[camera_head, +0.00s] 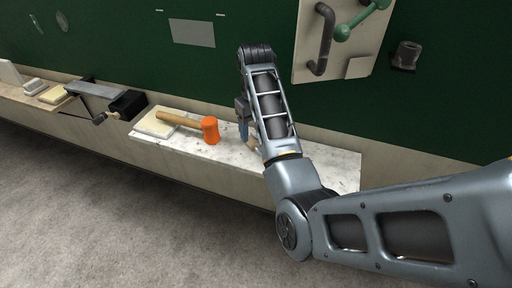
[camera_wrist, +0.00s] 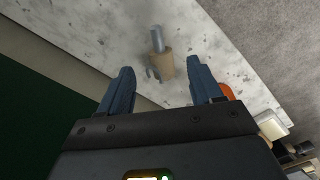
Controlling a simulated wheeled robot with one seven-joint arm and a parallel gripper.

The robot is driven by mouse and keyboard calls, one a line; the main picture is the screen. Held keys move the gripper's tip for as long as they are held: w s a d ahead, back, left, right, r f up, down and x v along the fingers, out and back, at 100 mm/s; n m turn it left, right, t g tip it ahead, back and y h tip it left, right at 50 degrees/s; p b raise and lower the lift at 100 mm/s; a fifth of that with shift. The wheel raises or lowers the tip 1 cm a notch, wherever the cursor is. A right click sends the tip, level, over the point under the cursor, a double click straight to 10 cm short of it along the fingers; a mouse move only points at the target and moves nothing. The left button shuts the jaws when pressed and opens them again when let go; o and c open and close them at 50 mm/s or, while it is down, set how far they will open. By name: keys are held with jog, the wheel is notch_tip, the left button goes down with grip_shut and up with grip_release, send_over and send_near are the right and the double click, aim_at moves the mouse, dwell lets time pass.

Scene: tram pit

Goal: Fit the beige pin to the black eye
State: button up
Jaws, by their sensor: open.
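The beige pin (camera_wrist: 165,66) shows in the wrist view as a tan body with a grey cylindrical end and a small dark piece at its side. It is over the pale speckled ledge, in line with the gap between my fingers. My gripper (camera_wrist: 161,69) is open and nothing is between its pads as far as I can tell. In the head view my gripper (camera_head: 246,133) is low over the ledge, right of the mallet, and my arm hides most of the pin. A dark eye-like fitting (camera_head: 406,56) is on the green wall at the upper right, apart from my gripper.
An orange-headed mallet (camera_head: 210,130) lies on the speckled ledge (camera_head: 335,165), with a cream block (camera_head: 155,124) beside its handle. A beige plate (camera_head: 345,68) with a dark bent pipe and a green handle is on the wall. A black box (camera_head: 128,103) stands farther left.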

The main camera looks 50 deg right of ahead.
aim_at(255, 143)
notch_tip(255, 143, down, 2)
jog(key=shift+b, duration=0.85)
jog(key=shift+f+p, duration=0.45)
jog(key=shift+f, duration=1.25)
grip_shut()
